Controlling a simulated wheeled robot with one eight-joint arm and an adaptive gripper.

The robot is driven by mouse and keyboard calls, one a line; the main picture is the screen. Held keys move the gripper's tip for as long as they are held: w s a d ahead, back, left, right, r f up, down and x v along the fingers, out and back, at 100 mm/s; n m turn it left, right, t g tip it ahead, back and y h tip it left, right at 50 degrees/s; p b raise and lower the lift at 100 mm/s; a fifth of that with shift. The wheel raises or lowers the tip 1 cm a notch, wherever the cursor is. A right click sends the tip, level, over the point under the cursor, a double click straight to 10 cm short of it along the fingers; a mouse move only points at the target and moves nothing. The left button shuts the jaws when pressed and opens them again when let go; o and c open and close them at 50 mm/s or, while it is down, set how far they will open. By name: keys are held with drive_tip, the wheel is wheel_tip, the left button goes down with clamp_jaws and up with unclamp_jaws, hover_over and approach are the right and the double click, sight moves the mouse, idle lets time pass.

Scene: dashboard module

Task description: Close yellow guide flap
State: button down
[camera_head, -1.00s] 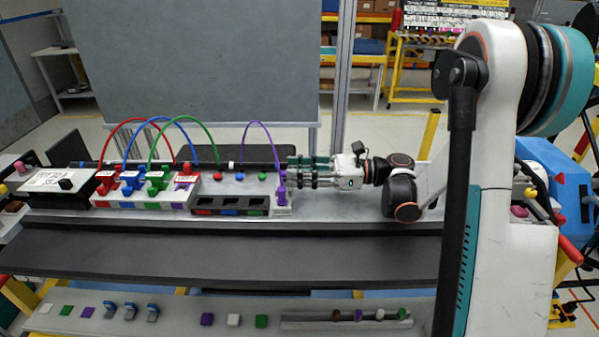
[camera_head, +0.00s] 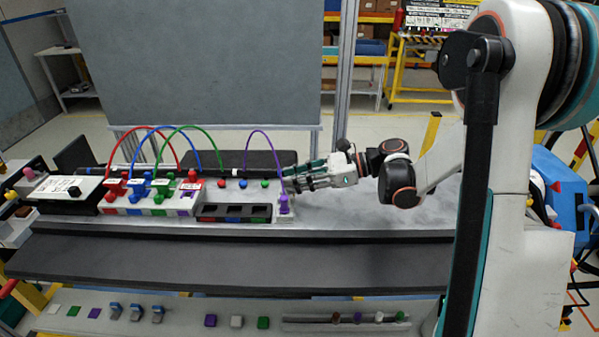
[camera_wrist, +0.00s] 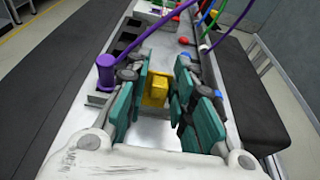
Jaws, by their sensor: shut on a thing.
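The yellow guide flap (camera_wrist: 157,88) shows in the wrist view as a small yellow block between the fingers of my gripper (camera_wrist: 157,76). The teal finger pads stand on both sides of it, and my gripper is shut on it. In the head view my gripper (camera_head: 292,180) reaches left over the board's right end, close to the purple post (camera_head: 283,203). The flap cannot be made out there. Its exact angle is hard to tell.
The purple post with its cable (camera_wrist: 106,72) stands just left of my fingers in the wrist view. Red, blue and green cables arch over a white connector block (camera_head: 150,203). A black slotted holder (camera_head: 233,213) lies in front. The board's right part is bare.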

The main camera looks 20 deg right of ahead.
drive_tip(key=h+p, duration=0.1)
drive_tip(key=a+h+p, duration=0.1)
drive_tip(key=shift+w+a+r+g+h+p, duration=0.15)
drive_tip(key=shift+r+g+h+p, duration=0.15)
drive_tip(key=shift+g+p, duration=0.1)
drive_tip(key=h+p, duration=0.1)
drive_tip(key=a+g+h+p, duration=0.1)
drive_tip(key=shift+w+f+h, duration=0.2)
drive_tip(key=shift+h, duration=0.1)
drive_tip(key=h, duration=0.1)
drive_tip(key=a+h+p, duration=0.1)
drive_tip(key=h, duration=0.1)
drive_tip(key=shift+w+f+g, duration=0.15)
drive_tip(key=shift+f+g, duration=0.25)
drive_tip(key=shift+w+a+f+g+h+p, duration=0.1)
drive_tip(key=shift+a+f+g+h+p, duration=0.2)
drive_tip(key=shift+h, duration=0.5)
drive_tip(key=shift+d+f, duration=0.1)
drive_tip(key=c, duration=1.6)
unclamp_jaws()
